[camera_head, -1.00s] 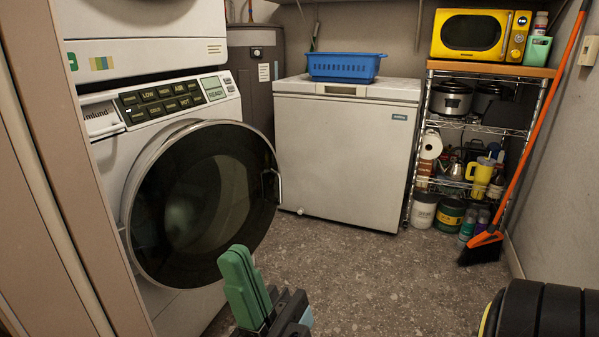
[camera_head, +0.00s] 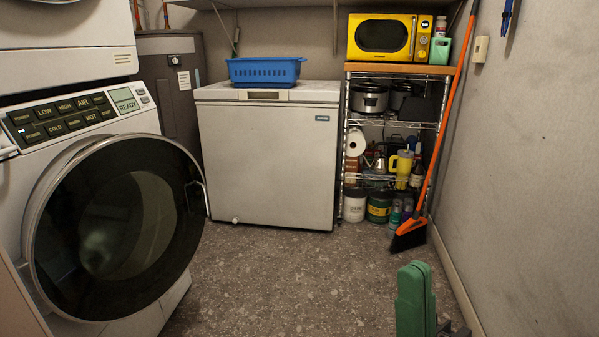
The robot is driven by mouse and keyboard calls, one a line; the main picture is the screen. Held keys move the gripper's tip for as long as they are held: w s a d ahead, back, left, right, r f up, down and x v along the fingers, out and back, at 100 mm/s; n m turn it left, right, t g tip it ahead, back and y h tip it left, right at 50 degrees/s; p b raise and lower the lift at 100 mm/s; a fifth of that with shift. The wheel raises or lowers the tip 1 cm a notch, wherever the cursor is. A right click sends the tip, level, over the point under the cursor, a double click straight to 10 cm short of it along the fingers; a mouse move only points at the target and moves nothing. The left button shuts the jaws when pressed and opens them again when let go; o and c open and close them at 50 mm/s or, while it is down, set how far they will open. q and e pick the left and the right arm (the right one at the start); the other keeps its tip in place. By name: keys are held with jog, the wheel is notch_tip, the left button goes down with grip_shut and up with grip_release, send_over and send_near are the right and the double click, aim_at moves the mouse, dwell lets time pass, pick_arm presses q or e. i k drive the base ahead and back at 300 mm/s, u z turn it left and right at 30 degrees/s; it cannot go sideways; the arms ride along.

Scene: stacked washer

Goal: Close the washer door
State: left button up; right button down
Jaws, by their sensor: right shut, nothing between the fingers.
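The washer (camera_head: 166,123) stands at the left under a second white machine. Its round door (camera_head: 110,235), with dark glass and a pale rim, stands partly open, swung out toward me. The door handle (camera_head: 194,196) is on the door's right edge. My right gripper (camera_head: 415,290), with green fingers, is at the bottom right over the floor, well apart from the door. It is shut and empty, and its lower part is cut off by the picture edge. My left gripper is not in view.
A white chest freezer (camera_head: 265,160) with a blue basket (camera_head: 265,72) stands at the back. A wire shelf (camera_head: 385,126) with a yellow microwave (camera_head: 381,37) and a leaning orange broom (camera_head: 430,170) are at the right. The speckled floor (camera_head: 300,270) between is clear.

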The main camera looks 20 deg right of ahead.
aim_at(114, 230)
jog(key=z, duration=0.45)
jog(key=i, duration=1.4)
jog(key=u, duration=1.9)
